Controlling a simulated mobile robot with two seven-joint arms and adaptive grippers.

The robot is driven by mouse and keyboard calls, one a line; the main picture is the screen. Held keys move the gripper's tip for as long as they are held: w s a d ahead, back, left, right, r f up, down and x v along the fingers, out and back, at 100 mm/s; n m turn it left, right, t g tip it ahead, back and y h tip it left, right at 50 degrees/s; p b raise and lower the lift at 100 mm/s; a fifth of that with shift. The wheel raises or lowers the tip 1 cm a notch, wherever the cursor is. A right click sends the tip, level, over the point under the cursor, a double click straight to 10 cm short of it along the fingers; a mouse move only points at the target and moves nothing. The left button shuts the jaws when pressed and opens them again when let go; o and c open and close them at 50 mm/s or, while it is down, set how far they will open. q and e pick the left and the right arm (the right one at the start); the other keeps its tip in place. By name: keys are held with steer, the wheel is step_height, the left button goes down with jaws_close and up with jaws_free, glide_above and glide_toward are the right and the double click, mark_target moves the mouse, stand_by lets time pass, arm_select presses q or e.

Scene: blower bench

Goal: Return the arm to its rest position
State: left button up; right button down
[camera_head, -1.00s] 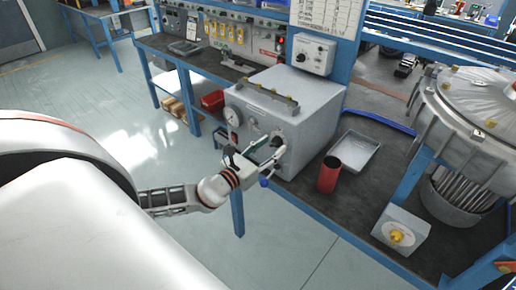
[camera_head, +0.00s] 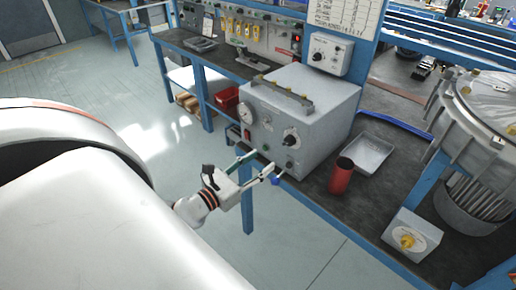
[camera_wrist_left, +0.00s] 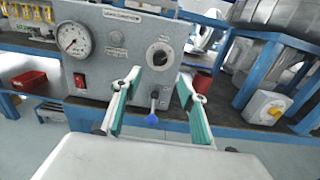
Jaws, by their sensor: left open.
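My left gripper (camera_head: 262,163) is open and empty, in front of the lower front face of the grey box (camera_head: 318,128). The box has a round gauge (camera_head: 248,113), a black dial (camera_head: 291,137) and a lever with a blue ball end (camera_head: 275,181). In the left wrist view the two green-padded fingers (camera_wrist_left: 160,80) stand apart. The dial (camera_wrist_left: 160,55) shows between and just above their tips, and the blue ball (camera_wrist_left: 152,119) shows between them lower down. I see no contact with the box. My right gripper is not in view.
A red cylinder (camera_head: 341,176) and a grey tray (camera_head: 366,153) stand right of the box on the dark bench. A small box with a yellow knob (camera_head: 407,241) and a large metal housing (camera_head: 486,110) are farther right. Open floor (camera_head: 292,250) lies in front of the bench.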

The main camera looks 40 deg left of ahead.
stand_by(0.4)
arm_select(q)
steer(key=s+d+f+n+g+y, duration=0.1)
steer(key=s+d+f+n+g, duration=0.15)
steer(key=f+n, duration=0.55)
steer(key=s+d+f+n+g+y, duration=0.1)
steer(key=s+f+n+g, duration=0.25)
steer(key=f+n, duration=0.45)
steer(key=s+d+f+n+h, duration=0.1)
steer(key=s+d+f+n, duration=0.2)
steer(key=d+n, duration=0.3)
steer(key=s+d+f+n+g+h, duration=0.1)
steer(key=s+d+f+n, duration=0.3)
steer(key=n, duration=0.7)
steer(key=shift+d+f+g+h, duration=0.35)
steer(key=shift+d+f, duration=0.4)
steer(key=shift+d, duration=0.4)
